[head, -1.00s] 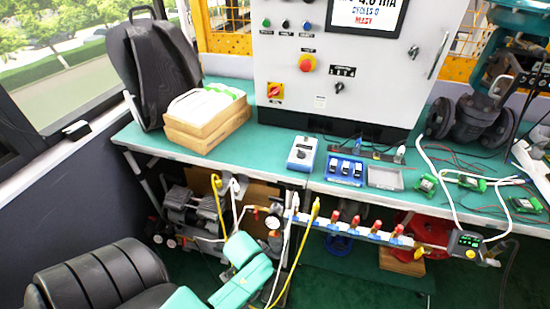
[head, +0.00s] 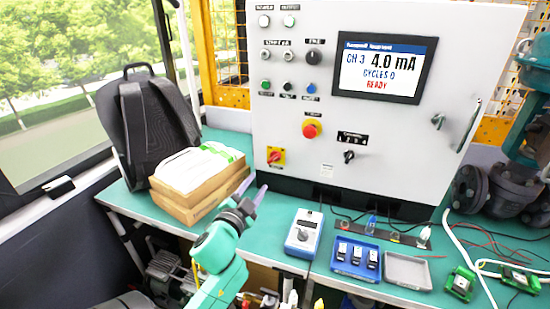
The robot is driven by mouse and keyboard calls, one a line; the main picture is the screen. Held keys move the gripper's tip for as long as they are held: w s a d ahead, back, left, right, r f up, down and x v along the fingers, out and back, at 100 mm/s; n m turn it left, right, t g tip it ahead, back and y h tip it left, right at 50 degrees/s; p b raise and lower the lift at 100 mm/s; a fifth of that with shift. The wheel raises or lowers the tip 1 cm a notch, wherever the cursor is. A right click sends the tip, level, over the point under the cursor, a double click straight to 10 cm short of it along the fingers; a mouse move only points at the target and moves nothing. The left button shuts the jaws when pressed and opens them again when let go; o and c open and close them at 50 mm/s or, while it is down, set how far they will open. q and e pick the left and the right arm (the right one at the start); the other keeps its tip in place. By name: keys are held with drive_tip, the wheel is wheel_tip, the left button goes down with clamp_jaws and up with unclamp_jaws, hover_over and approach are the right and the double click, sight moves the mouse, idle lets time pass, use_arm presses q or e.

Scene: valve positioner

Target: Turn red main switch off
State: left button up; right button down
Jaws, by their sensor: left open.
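The red main switch (head: 275,156) sits on a yellow plate at the lower left of the grey control cabinet (head: 385,130). Its red handle looks tilted, but its exact setting is too small to read. My left gripper (head: 257,196) is open and empty in front of the cabinet. It is below and a little left of the switch, apart from it, with its fingers pointing up and right. My right gripper is not in view.
Cardboard boxes (head: 200,182) and a black backpack (head: 150,115) stand left on the green bench. A blue-grey calibrator (head: 303,233) and blue tray (head: 356,258) lie to the right.

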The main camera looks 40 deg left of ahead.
sight(273, 160)
use_arm(q)
drive_tip(key=p+x, duration=0.1)
drive_tip(key=x, duration=1.1)
drive_tip(key=shift+w+a, duration=0.25)
drive_tip(key=shift+w, duration=0.35)
clamp_jaws()
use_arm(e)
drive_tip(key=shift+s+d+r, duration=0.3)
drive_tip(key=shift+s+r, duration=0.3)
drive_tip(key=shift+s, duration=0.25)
